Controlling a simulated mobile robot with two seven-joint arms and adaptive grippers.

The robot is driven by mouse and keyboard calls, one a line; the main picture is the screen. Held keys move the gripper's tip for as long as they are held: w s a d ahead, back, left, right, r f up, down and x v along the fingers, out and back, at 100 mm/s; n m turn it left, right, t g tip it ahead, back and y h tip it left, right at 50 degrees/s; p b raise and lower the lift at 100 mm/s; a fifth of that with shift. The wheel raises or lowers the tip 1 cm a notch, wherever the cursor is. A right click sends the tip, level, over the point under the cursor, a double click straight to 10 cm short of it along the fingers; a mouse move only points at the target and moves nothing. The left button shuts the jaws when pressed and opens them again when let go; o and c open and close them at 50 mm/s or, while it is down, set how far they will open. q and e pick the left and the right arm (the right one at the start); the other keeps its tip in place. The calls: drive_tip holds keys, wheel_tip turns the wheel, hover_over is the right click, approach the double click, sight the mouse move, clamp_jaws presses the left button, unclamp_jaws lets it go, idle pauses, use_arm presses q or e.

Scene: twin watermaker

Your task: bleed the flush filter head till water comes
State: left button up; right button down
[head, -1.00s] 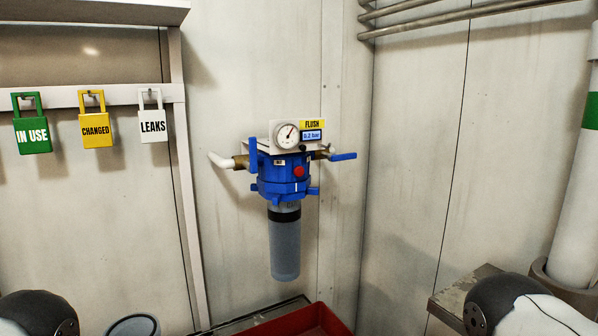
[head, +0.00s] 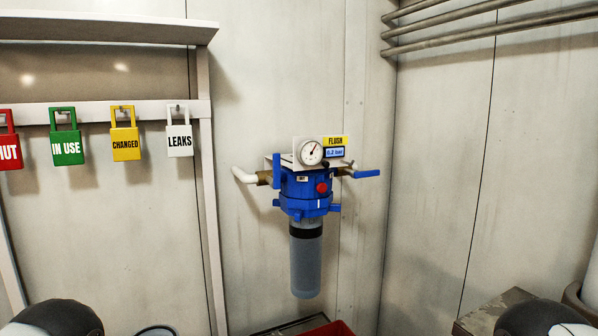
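The flush filter head (head: 304,190) is a blue housing on the back wall, with a red button (head: 321,188) on its front. A grey, partly clear bowl (head: 306,262) hangs below it. A round gauge (head: 310,152) sits above, beside a yellow FLUSH label (head: 335,141) and a small display (head: 335,153) that reads about 0.2 bar. A blue lever (head: 276,171) stands upright on the left pipe. Another blue lever (head: 367,174) points out level to the right. No water shows outside the housing. Neither gripper is in view; only my arm links show at the bottom corners.
Hanging tags read IN USE (head: 67,148), CHANGED (head: 126,144) and LEAKS (head: 180,140); a red one (head: 8,150) is cut off at left. A red tray (head: 330,329) lies below the filter. A bucket rim (head: 157,331) shows at the bottom. Pipes (head: 480,28) run upper right.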

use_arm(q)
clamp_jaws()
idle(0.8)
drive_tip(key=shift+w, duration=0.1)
